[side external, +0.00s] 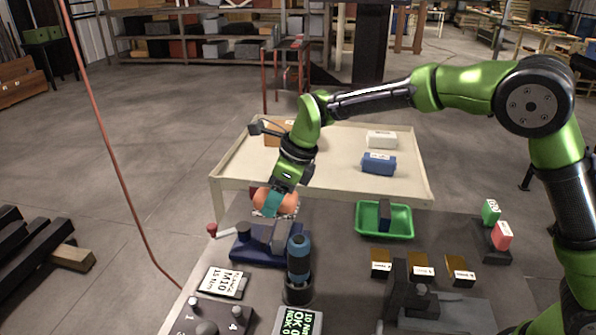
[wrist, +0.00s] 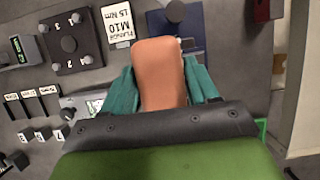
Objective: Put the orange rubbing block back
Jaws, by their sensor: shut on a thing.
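The orange rubbing block (side external: 262,195) is between the teal fingers of my gripper (side external: 272,203), raised in the air above the back left part of the grey bench. In the wrist view the orange block (wrist: 158,65) is gripped between the two teal fingers of my gripper (wrist: 162,85), one on each side. Its far end sticks out past the fingers. A white-labelled item is partly hidden behind the gripper in the side view, so I cannot tell what it is.
A dark blue vise (side external: 262,243) with a red-knobbed handle stands just below my gripper. A blue-and-black cylindrical tool (side external: 298,262) stands beside it. A green tray (side external: 400,220) is to the right. A cream table (side external: 335,150) holding several boxes lies behind.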

